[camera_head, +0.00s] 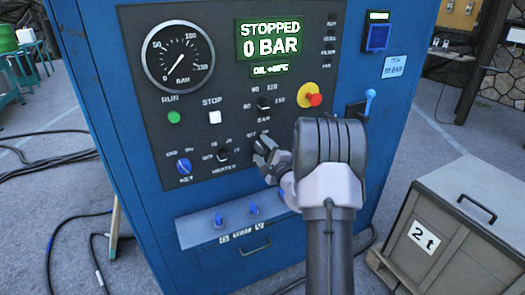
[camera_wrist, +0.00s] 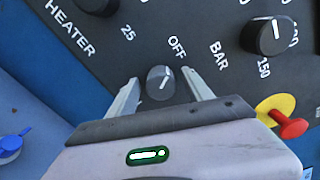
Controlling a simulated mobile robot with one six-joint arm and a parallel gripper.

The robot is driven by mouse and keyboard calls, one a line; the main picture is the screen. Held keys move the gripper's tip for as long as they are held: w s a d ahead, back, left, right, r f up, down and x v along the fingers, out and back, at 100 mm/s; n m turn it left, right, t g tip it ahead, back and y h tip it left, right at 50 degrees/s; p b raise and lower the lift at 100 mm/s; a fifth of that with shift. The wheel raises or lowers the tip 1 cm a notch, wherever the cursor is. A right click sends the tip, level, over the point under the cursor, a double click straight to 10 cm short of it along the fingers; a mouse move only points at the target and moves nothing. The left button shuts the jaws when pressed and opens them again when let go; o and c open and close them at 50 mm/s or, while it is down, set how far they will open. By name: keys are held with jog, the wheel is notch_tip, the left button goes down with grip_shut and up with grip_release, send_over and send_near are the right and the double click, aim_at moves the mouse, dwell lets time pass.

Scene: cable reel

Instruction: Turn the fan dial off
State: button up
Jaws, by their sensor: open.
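A small grey dial (camera_wrist: 160,84) with a white pointer line sits on the dark panel in the wrist view, with the word OFF above it to the right. Its pointer slants up and right. No fan label is readable, so I cannot be sure it is the fan dial. My gripper (camera_wrist: 161,82) is open, with one finger on each side of the dial. I cannot tell whether either finger touches it. In the head view my gripper (camera_head: 266,158) is at the lower right of the panel and hides the dial.
The heater knob (camera_head: 223,156) is left of my gripper, and the bar knob (camera_head: 264,103) is above it. A red emergency button on a yellow base (camera_head: 309,96) is up and right. A blue-knobbed lever (camera_head: 368,100) is further right. The display (camera_head: 270,40) reads STOPPED, 0 BAR.

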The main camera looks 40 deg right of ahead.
jog(key=p+v, duration=0.2)
jog(key=v, duration=1.5)
jog(key=shift+s+a, duration=0.15)
jog(key=shift+s, duration=0.05)
